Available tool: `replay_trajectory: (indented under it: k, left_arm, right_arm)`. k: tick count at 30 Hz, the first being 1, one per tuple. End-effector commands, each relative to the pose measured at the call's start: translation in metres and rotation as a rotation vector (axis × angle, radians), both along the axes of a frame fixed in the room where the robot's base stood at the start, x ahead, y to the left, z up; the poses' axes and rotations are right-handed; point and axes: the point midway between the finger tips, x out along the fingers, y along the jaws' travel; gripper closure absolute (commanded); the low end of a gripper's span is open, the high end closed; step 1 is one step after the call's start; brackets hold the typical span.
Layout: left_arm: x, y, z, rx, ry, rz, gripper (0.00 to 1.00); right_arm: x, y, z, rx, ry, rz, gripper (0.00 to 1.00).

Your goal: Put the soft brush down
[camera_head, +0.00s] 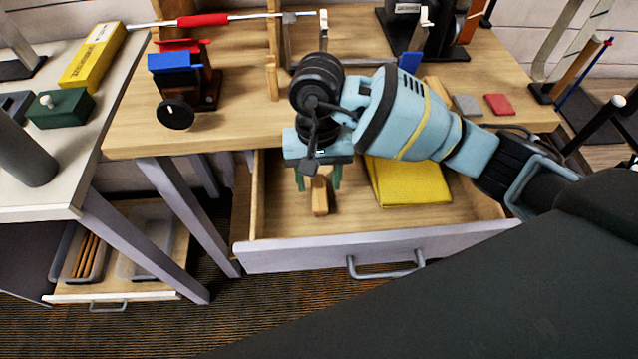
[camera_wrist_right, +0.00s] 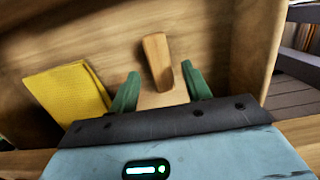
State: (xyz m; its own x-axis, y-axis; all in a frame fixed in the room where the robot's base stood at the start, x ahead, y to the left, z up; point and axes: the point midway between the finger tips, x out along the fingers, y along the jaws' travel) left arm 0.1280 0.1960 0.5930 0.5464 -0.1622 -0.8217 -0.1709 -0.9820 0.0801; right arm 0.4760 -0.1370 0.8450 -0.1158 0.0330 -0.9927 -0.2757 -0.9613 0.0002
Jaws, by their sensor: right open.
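The soft brush (camera_head: 319,196), a small light-wood piece, is in the open drawer (camera_head: 375,246), to the left of a folded yellow cloth (camera_head: 412,184). My right gripper (camera_head: 318,181) points down into the drawer, directly over the brush. Its green fingers are spread open. In the right wrist view the brush's wooden handle (camera_wrist_right: 157,60) extends beyond the open fingers (camera_wrist_right: 161,88), and a paler part lies between them. A gap shows on the handle's sides. The underside of the brush is hidden. My left gripper is not in view.
The drawer's front wall and side walls surround the gripper. The wooden bench top (camera_head: 135,128) above holds a vise with blue and red jaws (camera_head: 183,72), a red-gripped club (camera_head: 205,19) and small grey and red blocks (camera_head: 499,104). Free drawer floor lies in front of the brush.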

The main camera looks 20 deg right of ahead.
Motion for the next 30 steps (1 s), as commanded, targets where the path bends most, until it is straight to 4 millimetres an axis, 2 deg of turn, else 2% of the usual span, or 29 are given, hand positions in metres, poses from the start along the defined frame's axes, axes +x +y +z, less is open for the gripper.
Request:
replay_trajectory:
  k: [1, 6, 13, 19, 30]
  left_arm:
    - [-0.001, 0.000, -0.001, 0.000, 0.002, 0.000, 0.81]
    - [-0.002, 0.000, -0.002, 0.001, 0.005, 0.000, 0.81]
    - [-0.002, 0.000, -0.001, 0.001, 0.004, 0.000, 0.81]
    - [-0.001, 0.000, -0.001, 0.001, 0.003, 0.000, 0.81]
    - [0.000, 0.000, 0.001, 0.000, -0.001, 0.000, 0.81]
  right_arm:
    - [0.002, 0.000, 0.012, 0.001, -0.007, 0.000, 0.52]
    - [0.006, -0.001, 0.047, 0.000, -0.004, 0.000, 0.52]
    - [0.010, -0.003, 0.082, -0.001, -0.003, -0.001, 0.52]
    - [0.011, -0.003, 0.093, 0.000, -0.001, 0.000, 0.52]
    - [0.011, -0.003, 0.094, 0.000, 0.001, -0.001, 0.52]
